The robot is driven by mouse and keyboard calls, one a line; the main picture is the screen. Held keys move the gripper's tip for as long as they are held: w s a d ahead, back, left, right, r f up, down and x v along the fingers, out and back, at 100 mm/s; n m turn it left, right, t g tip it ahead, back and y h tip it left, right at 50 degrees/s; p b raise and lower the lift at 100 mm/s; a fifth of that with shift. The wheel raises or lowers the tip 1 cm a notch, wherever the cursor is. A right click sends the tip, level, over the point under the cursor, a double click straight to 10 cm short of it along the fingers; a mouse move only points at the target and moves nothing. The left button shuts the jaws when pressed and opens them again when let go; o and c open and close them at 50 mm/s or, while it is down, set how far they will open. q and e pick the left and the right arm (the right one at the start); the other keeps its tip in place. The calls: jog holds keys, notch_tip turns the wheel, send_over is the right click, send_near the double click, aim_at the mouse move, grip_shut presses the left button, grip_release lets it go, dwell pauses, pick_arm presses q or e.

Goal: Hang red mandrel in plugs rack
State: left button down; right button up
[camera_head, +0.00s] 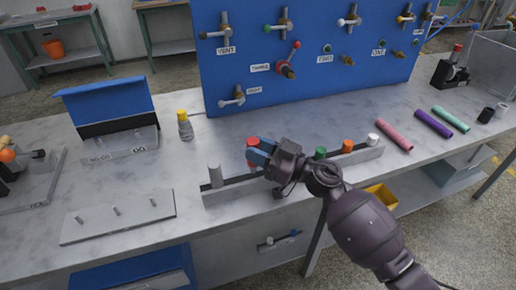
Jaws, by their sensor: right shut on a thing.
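My right gripper (258,154), at the middle of the bench, is shut on the red mandrel (252,141). Its red top shows beside the fingers. The mandrel is over the left half of a long grey rack (232,194) at the bench's front edge. A grey peg (215,175) stands at the rack's left end. A green plug (320,153), an orange plug (347,146) and a white plug (372,138) stand along its right half. The gripper hides part of the rack, and I cannot tell whether the mandrel touches it. My left gripper is not in view.
A blue panel (330,70) with valves rises behind. A yellow-capped bottle (185,126), a blue-backed stand (110,105) and a pegged plate (117,218) are left. Pink (393,136), purple (433,124) and teal (451,118) tubes lie right.

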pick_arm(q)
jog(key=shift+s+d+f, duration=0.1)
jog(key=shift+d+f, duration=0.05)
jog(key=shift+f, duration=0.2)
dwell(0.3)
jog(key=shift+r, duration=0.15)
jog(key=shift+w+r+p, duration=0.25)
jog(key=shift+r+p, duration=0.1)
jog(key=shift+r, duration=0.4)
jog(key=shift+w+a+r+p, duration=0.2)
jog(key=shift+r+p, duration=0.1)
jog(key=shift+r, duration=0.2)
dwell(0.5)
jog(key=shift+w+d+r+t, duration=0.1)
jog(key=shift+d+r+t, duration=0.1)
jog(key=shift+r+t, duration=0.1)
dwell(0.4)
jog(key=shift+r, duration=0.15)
